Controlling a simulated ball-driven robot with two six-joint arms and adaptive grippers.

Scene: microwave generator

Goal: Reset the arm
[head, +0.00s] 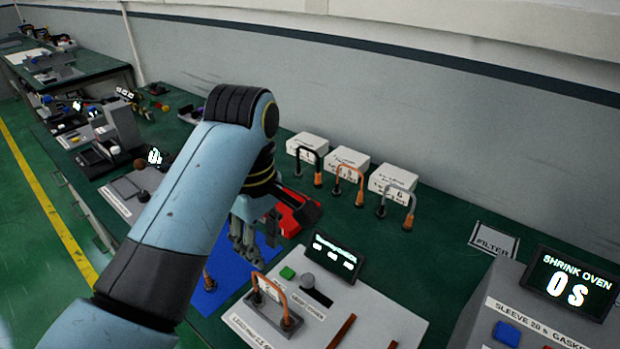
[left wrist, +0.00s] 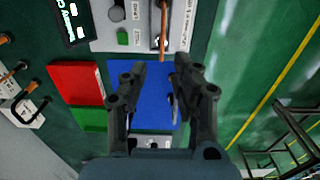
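My left arm (head: 195,195) reaches in from the left in the head view, with its wrist bent down. My left gripper (head: 245,250) points down over the blue mat on the green bench. In the left wrist view its two fingers (left wrist: 156,78) are apart with nothing held between them. The blue mat (left wrist: 152,98) lies below the fingers, beside a red mat (left wrist: 78,82) and a green one (left wrist: 88,118). My right gripper is in neither view.
A grey panel (head: 380,308) with a copper-handled unit (head: 270,290) and a small display (head: 337,258) stands close by. Several white boxes (head: 350,160) with handled parts stand behind. The shrink oven (head: 570,283) is at the right. The bench (head: 450,240) has bare room between.

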